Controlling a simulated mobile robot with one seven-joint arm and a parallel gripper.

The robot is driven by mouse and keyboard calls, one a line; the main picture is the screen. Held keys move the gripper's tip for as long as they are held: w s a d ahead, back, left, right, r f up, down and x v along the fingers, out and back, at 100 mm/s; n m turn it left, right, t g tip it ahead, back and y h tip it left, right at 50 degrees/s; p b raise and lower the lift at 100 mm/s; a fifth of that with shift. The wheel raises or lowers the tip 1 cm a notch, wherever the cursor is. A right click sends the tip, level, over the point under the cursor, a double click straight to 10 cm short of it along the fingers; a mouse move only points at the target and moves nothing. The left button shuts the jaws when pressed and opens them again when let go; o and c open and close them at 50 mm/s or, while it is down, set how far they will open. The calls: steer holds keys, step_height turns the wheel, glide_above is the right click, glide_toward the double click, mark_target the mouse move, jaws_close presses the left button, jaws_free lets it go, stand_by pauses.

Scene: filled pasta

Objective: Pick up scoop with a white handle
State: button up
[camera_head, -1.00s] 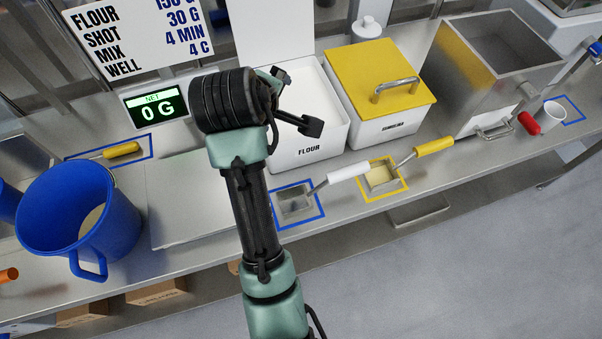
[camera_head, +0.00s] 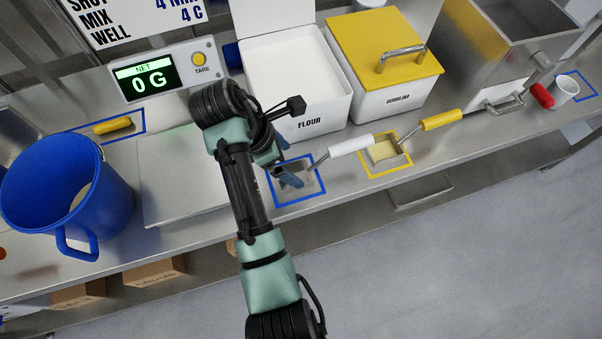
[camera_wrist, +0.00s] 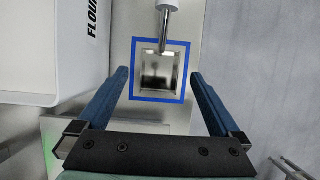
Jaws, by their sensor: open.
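The scoop with a white handle (camera_head: 351,145) lies on the steel counter, its metal pan inside a blue-outlined square (camera_head: 319,191). Its handle points right, toward the yellow-handled scoop. In the wrist view the scoop's pan (camera_wrist: 154,72) is ahead between the finger lines, with the white handle (camera_wrist: 168,4) cut off at the top edge. My gripper (camera_head: 285,172) is above the blue square in the head view, partly hiding the pan. In the wrist view my gripper (camera_wrist: 160,95) has its two blue fingers wide apart, with nothing between them touching.
A yellow-handled scoop (camera_head: 441,120) lies in a yellow square on the right. The white flour bin (camera_head: 310,125) and yellow-lidded bin (camera_head: 391,104) stand behind. A blue bucket (camera_head: 110,190) and a scale reading 0 G (camera_head: 154,82) are left. The counter's front edge is close.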

mark_target(306, 176)
steer(key=shift+p+x, duration=0.4)
steer(key=shift+x, duration=2.5)
steer(key=c, duration=1.3)
steer(key=shift+o, duration=0.2)
step_height(306, 176, up, 10)
